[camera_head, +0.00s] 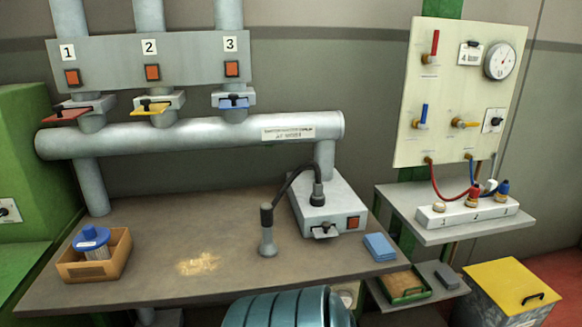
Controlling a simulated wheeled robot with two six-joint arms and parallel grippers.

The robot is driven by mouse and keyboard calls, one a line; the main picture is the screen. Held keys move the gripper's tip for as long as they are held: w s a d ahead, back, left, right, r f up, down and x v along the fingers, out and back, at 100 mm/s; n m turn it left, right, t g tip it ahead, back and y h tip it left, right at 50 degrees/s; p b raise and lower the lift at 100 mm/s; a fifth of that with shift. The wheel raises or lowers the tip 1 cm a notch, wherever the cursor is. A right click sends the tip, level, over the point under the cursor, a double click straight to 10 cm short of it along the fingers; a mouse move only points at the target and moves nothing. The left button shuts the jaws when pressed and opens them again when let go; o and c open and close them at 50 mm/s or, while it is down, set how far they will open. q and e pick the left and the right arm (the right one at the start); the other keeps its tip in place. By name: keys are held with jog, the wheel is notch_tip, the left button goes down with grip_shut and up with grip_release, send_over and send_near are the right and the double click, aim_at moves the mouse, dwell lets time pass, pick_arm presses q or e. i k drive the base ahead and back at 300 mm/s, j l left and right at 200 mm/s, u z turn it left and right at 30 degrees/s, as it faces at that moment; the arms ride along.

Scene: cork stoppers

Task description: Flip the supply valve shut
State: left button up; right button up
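A cream panel (412,140) on the right wall carries three lever valves. The red lever (434,43) points up near the top left of the panel. The blue lever (424,112) points up below it. The yellow lever (464,123) lies sideways to the right of the blue one. The labels beside them are too small to read, so I cannot tell which is the supply valve. Neither of my grippers is in view.
A grey shelf (440,236) below the panel bears a white block (450,216) with hose fittings. A yellow-lidded bin (515,285) stands below right. The workbench (150,235) holds a cork box (112,262) and a nozzle (267,235). A teal ribbed cylinder (280,310) stands in front.

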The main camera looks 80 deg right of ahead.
aim_at(421, 125)
jog(key=z, duration=4)
